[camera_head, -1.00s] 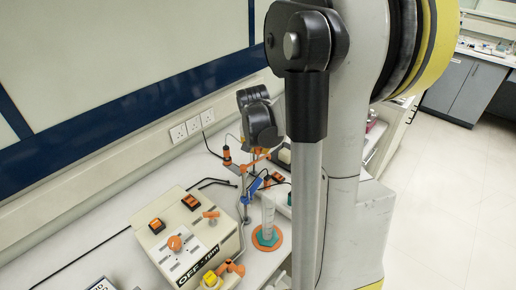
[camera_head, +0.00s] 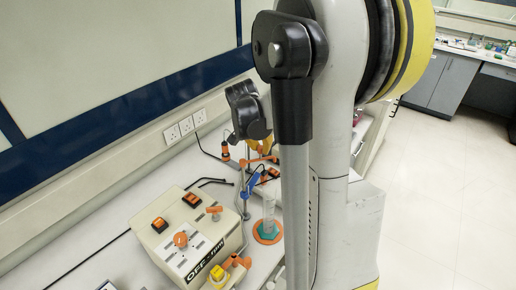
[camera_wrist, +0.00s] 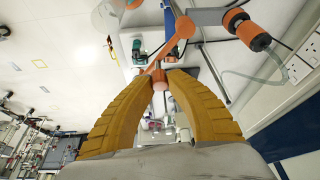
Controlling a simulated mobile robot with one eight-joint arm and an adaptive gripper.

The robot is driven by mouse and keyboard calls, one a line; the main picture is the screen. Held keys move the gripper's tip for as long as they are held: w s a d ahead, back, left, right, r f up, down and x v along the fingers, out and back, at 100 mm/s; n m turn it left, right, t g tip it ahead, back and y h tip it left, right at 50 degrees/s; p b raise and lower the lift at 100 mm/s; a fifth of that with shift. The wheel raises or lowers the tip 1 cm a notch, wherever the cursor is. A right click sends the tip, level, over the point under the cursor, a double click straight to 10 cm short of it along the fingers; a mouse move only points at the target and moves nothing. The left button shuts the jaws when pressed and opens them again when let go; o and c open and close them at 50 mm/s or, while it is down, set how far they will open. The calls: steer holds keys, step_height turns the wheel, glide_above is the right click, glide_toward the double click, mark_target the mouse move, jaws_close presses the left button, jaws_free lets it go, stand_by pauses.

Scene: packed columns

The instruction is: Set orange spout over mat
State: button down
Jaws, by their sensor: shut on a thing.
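The orange spout (camera_wrist: 173,44) runs down from a blue-clamped stand to my gripper (camera_wrist: 163,76) in the wrist view. My yellow fingers are shut on its lower end. In the head view the orange spout (camera_head: 262,159) shows beside the stand, partly hidden by my arm. The orange round mat (camera_head: 258,240) lies on the bench below and near the stand. A clear measuring cylinder (camera_head: 269,212) with a teal foot stands on it. From these views I cannot tell whether the spout's end is directly above the mat.
A cream control box (camera_head: 172,230) with orange switches stands left of the stand. Orange-ended fittings (camera_wrist: 253,35) and a clear tube (camera_wrist: 255,78) are close to the spout. Wall sockets (camera_head: 187,125) line the back wall. The floor (camera_head: 445,200) at right is clear.

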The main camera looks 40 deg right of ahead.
steer(key=shift+s+a+m+g+y+b, duration=0.2)
steer(key=shift+s+a+m+g, duration=0.4)
steer(key=shift+m, duration=1.15)
steer(key=shift+s+a+m+g+y+b, duration=0.1)
steer(key=shift+s+a+m+g+b, duration=0.3)
steer(key=shift+a+m+g, duration=0.95)
steer(key=shift+s+a+m+g+y+b, duration=0.15)
steer(key=shift+s+a+m, duration=0.3)
steer(key=shift+m, duration=1.75)
steer(key=shift+s+f, duration=0.1)
steer(key=shift+s, duration=0.05)
steer(key=c, duration=1.3)
jaws_free()
steer(key=shift+d, duration=0.1)
steer(key=shift+o, duration=0.2)
steer(key=v, duration=1.2)
